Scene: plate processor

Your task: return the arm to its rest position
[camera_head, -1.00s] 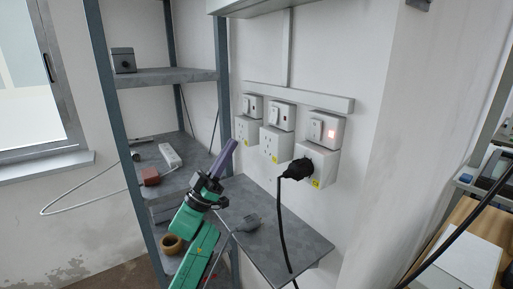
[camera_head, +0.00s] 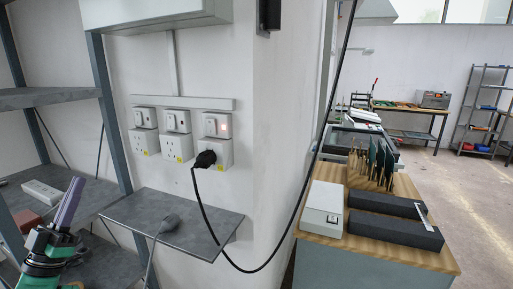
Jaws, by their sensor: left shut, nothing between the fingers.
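My left gripper (camera_head: 68,205) is at the lower left of the head view, on the green arm that comes in from the bottom left corner. Its purple-grey fingers are shut with nothing between them and point up and slightly right. It is in front of the grey shelf rack, apart from the wall sockets. My right gripper is not in view. A black plug (camera_head: 205,159) sits in the rightmost wall socket (camera_head: 219,151), whose switch glows red.
The black cable (camera_head: 247,270) hangs in a loop towards the right. A wooden workbench (camera_head: 395,250) with a white box (camera_head: 322,207) stands at right. Open floor shows at far right.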

